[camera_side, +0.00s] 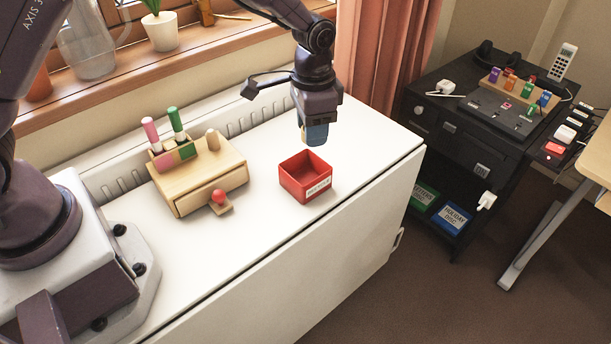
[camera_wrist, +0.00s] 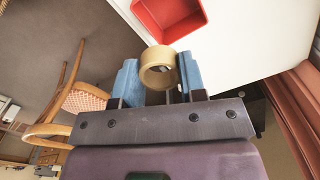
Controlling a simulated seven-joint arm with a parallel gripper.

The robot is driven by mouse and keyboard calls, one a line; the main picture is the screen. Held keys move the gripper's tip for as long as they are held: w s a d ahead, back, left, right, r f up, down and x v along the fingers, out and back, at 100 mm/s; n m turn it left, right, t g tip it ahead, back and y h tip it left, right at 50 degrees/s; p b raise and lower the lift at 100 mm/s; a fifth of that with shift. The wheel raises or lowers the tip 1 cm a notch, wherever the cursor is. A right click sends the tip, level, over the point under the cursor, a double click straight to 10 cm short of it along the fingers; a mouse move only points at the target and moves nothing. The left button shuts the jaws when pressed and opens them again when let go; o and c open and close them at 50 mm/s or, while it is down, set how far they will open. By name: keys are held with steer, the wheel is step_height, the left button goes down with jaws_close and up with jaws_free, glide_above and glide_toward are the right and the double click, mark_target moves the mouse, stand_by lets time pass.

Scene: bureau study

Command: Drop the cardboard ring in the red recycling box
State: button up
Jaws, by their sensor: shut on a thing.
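The cardboard ring (camera_wrist: 158,70) is tan and shows in the wrist view between the two blue fingertips of my gripper (camera_wrist: 159,78), which is shut on it. The red recycling box (camera_side: 305,178) is open at the top and stands on the white surface, with a pale label on its front. It also shows in the wrist view (camera_wrist: 168,18), beyond the ring. In the side view my gripper (camera_side: 315,135) is above the back right part of the box, pointing down. The inside of the box looks empty.
A wooden drawer box (camera_side: 200,172) with a pink and a green marker (camera_side: 175,122) stands left of the red box. The white surface (camera_side: 270,240) is clear in front. A black cabinet (camera_side: 465,140) stands at right.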

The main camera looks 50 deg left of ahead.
steer(key=shift+f, duration=1.75)
steer(key=o, duration=0.9)
steer(key=shift+r, duration=0.1)
step_height(320, 180, up, 13)
steer(key=shift+f, duration=0.1)
steer(key=s+a+r+n+t, duration=0.1)
steer(key=s+r, duration=0.3)
steer(key=s, duration=0.4)
steer(key=s+a+r+n+t, duration=0.2)
steer(key=s+a+r, duration=0.1)
steer(key=s, duration=0.5)
steer(key=s+a+r+n+t, duration=0.1)
steer(key=s+a+r+t, duration=0.1)
steer(key=s, duration=0.6)
steer(key=shift+a+r+n+t, duration=0.2)
steer(key=shift+a+r, duration=0.1)
steer(key=shift+r, duration=0.35)
steer(key=shift+a+r+n+t, duration=0.1)
steer(key=shift+a+r+n, duration=0.15)
steer(key=shift+r, duration=0.4)
